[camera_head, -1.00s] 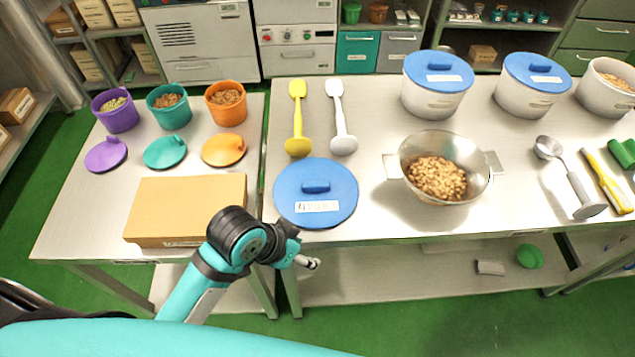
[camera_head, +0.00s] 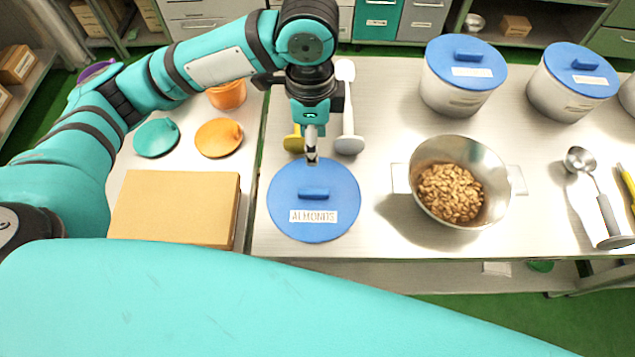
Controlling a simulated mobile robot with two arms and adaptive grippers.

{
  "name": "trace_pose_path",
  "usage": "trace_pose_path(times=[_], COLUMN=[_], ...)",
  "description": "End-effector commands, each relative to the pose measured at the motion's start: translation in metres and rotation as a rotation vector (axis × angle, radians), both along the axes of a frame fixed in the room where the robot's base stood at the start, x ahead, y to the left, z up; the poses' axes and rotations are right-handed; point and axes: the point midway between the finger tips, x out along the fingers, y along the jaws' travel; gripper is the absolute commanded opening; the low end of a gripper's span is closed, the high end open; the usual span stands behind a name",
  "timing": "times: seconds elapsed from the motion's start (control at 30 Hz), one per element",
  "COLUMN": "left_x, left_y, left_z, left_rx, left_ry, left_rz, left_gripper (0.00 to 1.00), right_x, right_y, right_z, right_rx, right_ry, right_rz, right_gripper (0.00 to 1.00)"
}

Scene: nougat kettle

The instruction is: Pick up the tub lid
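The blue tub lid (camera_head: 289,217) lies flat near the front edge of the steel table. It has a raised blue handle (camera_head: 314,193) in its middle and a white label reading "ALMONDS". My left gripper (camera_head: 311,158) points down just above the lid's far rim, beyond the handle. It holds nothing that I can see. Its fingertips appear close together, but their gap is too small to judge. My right gripper is not in view.
A steel bowl of nuts (camera_head: 450,192) stands right of the lid. A cardboard box (camera_head: 176,206) lies on the left table. A yellow paddle (camera_head: 293,141) and a white paddle (camera_head: 349,142) lie behind. Two white tubs (camera_head: 455,95) with blue lids stand at the back right.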

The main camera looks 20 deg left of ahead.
Motion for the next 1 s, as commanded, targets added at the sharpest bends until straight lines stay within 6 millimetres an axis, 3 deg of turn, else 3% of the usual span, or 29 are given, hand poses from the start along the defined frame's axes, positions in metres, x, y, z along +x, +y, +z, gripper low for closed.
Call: trace_pose_path(times=[0.17,0.3,0.53,0.87,1.0], left_x=[-0.001,-0.002,-0.002,-0.001,-0.004], left_y=[0.003,0.003,0.002,0.001,-0.001], left_z=[-0.021,-0.051,-0.098,-0.126,-0.146], left_rx=[0.012,0.011,0.010,0.008,0.009], left_ry=[0.010,0.010,0.007,0.004,0.008], left_rz=[-0.001,0.000,-0.002,-0.002,-0.002], left_gripper=[0.46,0.46,0.46,0.46,0.46], right_x=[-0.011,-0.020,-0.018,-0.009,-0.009], right_y=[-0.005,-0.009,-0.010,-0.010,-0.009], right_z=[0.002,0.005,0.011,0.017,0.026], right_rx=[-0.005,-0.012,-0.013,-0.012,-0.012], right_ry=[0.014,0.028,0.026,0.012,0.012], right_rz=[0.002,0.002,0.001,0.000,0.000], right_gripper=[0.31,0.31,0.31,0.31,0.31])
